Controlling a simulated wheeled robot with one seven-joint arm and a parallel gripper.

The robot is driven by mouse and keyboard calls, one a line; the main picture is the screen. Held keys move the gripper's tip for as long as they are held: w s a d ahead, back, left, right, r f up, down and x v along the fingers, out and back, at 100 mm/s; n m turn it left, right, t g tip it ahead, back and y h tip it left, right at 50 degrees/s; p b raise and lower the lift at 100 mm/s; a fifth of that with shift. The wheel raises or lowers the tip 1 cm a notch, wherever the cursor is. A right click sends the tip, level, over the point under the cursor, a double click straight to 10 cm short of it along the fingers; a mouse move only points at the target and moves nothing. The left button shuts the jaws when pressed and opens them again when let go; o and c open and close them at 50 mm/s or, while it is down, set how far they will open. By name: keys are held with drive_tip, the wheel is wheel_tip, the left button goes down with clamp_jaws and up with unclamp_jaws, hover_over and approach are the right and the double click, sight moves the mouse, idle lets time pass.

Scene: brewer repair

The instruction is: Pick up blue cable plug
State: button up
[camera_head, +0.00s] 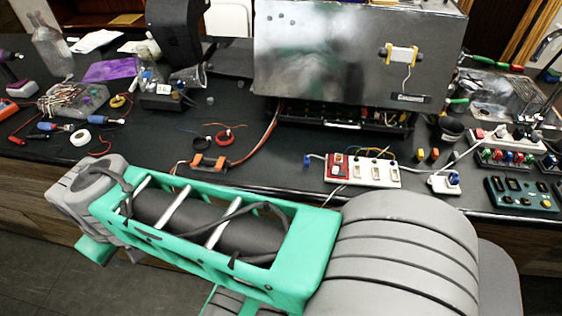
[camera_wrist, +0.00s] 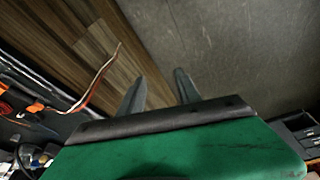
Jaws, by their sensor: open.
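A small blue plug (camera_head: 307,161) on a pale cable lies on the black bench, just left of the white power strip (camera_head: 362,171) in the head view. A second blue piece (camera_head: 453,178) sits on a white socket block (camera_head: 441,184) farther right. I cannot tell for certain which is the cable plug. My gripper (camera_wrist: 159,88) is open and empty in the wrist view, its two fingers apart over the wooden bench front and grey floor. It is away from the plugs. The fingers are not clearly seen in the head view.
An orange connector (camera_head: 209,163) with red wires lies left of the strip. A large metal-sided machine (camera_head: 330,50) stands behind it. A green switch box (camera_head: 522,194) is at the right. My arm spans the bench's front edge. Some bare bench lies between connector and strip.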

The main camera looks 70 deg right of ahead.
drive_tip(key=d+r+m+g+h+p, duration=0.1)
drive_tip(key=d+r+m+g+p, duration=0.25)
drive_tip(key=d, duration=1.25)
drive_tip(key=m+y+p, duration=0.1)
drive_tip(key=m+p, duration=0.3)
drive_tip(key=m, duration=0.7)
approach(307, 159)
drive_tip(key=w, duration=0.1)
drive_tip(key=f, duration=0.3)
drive_tip(key=f+p, duration=0.1)
drive_tip(key=f, duration=0.2)
drive_tip(key=s+f+p, duration=0.1)
drive_tip(key=f, duration=0.2)
drive_tip(key=shift+d, duration=0.1)
drive_tip(key=shift+r, duration=0.1)
clamp_jaws()
